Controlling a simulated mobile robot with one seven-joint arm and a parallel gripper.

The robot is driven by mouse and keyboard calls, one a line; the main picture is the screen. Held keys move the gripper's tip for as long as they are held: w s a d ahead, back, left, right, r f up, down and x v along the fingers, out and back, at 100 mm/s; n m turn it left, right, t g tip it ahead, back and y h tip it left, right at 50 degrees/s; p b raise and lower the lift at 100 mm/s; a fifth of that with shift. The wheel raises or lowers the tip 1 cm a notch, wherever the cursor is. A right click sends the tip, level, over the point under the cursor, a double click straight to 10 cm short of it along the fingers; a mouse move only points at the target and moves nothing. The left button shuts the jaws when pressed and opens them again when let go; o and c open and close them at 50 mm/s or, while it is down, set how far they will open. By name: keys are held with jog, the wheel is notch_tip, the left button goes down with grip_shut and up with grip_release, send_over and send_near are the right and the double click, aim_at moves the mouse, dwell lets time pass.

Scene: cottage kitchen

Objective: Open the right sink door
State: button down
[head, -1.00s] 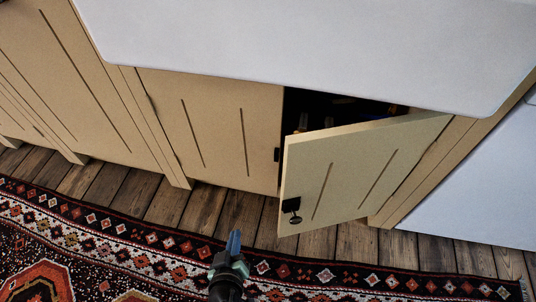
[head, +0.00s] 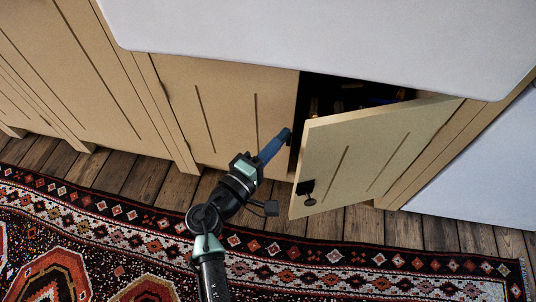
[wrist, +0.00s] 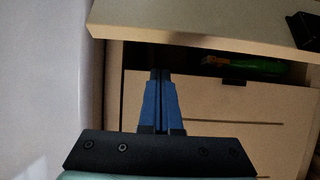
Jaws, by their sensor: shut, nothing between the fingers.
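The right sink door (head: 372,152) is a cream panel with two grooves, standing partly open and swung outward on its right side. Its small dark knob (head: 309,193) is near the lower left corner. My gripper (head: 285,136) is shut and empty, with blue fingertips at the gap beside the door's free edge. In the wrist view my gripper (wrist: 161,75) points toward the dark cabinet opening, with the door (wrist: 200,22) across the top. Whether the fingers touch the door edge cannot be told.
The left sink door (head: 222,110) is closed. The white sink (head: 320,40) overhangs above. Dim items, including a green one (wrist: 260,66), lie inside the cabinet. A patterned rug (head: 110,235) covers the wooden floor in front. A white appliance-like panel (head: 475,185) stands at right.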

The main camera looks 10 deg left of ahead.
jog(key=shift+s+d+b, duration=0.2)
jog(key=shift+d+b, duration=0.05)
jog(key=shift+d, duration=0.55)
jog(key=shift+s+d+b, duration=0.2)
jog(key=shift+d, duration=0.55)
